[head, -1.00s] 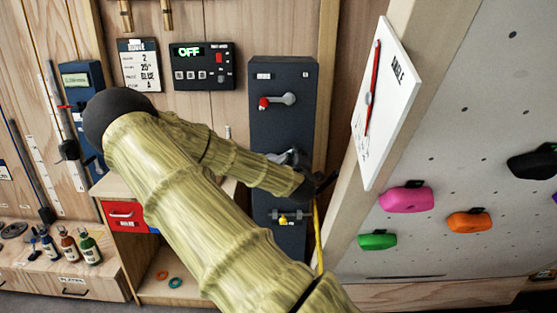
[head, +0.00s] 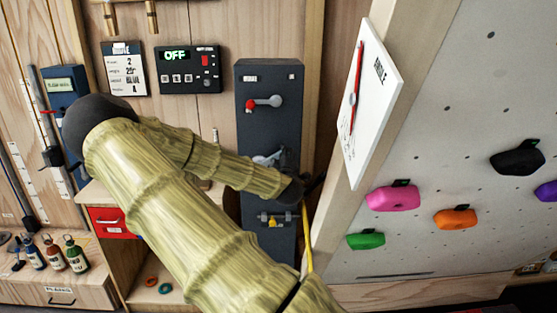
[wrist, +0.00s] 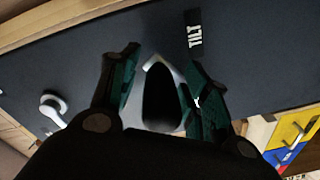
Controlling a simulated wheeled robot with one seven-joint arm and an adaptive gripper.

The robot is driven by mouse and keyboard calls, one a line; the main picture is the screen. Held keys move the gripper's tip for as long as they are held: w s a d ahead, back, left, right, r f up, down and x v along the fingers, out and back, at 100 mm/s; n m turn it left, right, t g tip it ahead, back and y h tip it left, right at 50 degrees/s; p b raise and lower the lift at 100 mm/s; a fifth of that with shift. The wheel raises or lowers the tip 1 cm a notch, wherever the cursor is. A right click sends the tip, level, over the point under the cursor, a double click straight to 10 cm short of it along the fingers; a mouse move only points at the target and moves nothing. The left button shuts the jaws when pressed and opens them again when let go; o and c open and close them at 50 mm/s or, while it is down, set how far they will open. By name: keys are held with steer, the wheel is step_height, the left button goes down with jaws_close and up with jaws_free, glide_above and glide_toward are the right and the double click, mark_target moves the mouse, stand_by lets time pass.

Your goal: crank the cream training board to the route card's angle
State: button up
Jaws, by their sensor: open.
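The cream training board (head: 440,160) slopes up the right side, with a white angle plate (head: 369,95) on its edge. A red needle (head: 356,75) on the plate stands nearly upright. The route card (head: 124,69) hangs on the back wall; one line looks like 25°. The dark winch panel (head: 268,130) carries a grey crank (head: 266,160), partly hidden by my arm. In the wrist view the panel (wrist: 235,60) bears a "TILT" label. My gripper (wrist: 160,90) is open there, its fingers either side of a grey part with a dark middle; contact is unclear.
A lever with a red knob (head: 252,105) is above the crank, and a small brass-coloured fitting (head: 274,220) below it. A control box (head: 191,69) reads OFF. A yellow strap (head: 308,240) hangs beside the panel. Bottles (head: 55,254) stand on the left bench.

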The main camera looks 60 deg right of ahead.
steer(key=v, duration=1.2)
steer(key=shift+w, duration=0.1)
stand_by(0.4)
steer(key=s+a+f+g+y, duration=0.2)
steer(key=a+f, duration=0.4)
steer(key=f, duration=0.5)
steer(key=s+a+f+m+g+y, duration=0.1)
steer(key=s+a+f+g+y, duration=0.15)
steer(key=a+f, duration=0.55)
steer(key=s+a+f+g+y, duration=0.1)
steer(key=a+f+y, duration=0.15)
steer(key=f, duration=1.05)
steer(key=s+a+f+g+y, duration=0.1)
steer(key=s+a+f, duration=0.4)
steer(key=a, duration=0.5)
steer(key=s+a+f+g+y, duration=0.2)
steer(key=s+a+f+y, duration=0.1)
steer(key=a, duration=0.8)
steer(key=s+a+f+g+y, duration=0.2)
steer(key=s+a+f, duration=0.4)
steer(key=a, duration=0.5)
steer(key=shift+s+f+m+y, duration=0.35)
steer(key=shift+s+y, duration=0.15)
steer(key=shift+y, duration=0.1)
